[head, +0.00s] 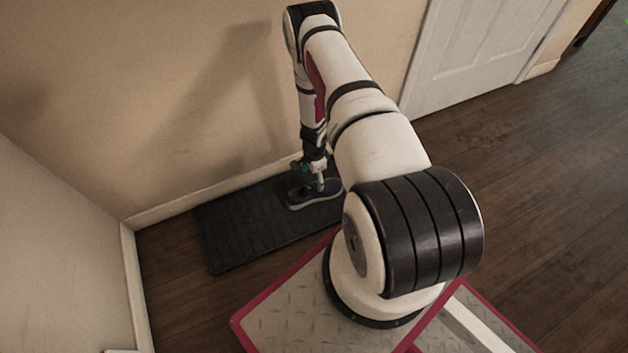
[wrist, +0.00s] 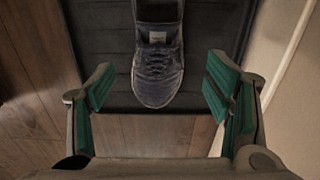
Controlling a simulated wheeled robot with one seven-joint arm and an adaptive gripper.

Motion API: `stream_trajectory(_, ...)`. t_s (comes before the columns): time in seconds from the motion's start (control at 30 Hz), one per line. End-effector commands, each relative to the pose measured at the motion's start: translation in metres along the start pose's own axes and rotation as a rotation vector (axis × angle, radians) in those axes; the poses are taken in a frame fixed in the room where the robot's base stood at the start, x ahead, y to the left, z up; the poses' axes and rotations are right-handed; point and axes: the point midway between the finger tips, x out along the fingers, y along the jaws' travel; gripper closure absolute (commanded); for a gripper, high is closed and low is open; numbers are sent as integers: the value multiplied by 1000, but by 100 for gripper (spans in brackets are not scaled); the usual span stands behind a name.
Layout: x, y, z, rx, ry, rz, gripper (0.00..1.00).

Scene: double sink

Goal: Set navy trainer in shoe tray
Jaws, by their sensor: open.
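The navy trainer (head: 318,193) rests on the black shoe tray (head: 235,228), toward the tray's right part in the head view. In the wrist view the trainer (wrist: 158,62) shows its laces and toe, with its other end cut off by the top edge. It lies on the ribbed tray (wrist: 105,60), its toe near the tray's edge. My gripper (wrist: 158,90) is open, with its green-padded fingers apart on either side of the toe and not touching it. In the head view my gripper (head: 314,172) is just over the trainer and partly hides it.
The tray lies on the dark wooden floor (head: 530,190) against the beige wall (head: 200,90). A second wall (head: 55,250) stands at the left. A white door (head: 480,50) is at the back right. The floor at the right is clear.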

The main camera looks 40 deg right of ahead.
Motion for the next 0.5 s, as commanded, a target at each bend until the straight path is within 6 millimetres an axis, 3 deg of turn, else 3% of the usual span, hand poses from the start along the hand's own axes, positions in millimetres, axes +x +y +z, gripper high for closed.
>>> stream_trajectory(0.03,-13,0,0,1,0,0,28)
stream_trajectory(0.2,-33,0,0,1,0,0,28)
stream_trajectory(0.5,-40,1,0,1,0,1,28)
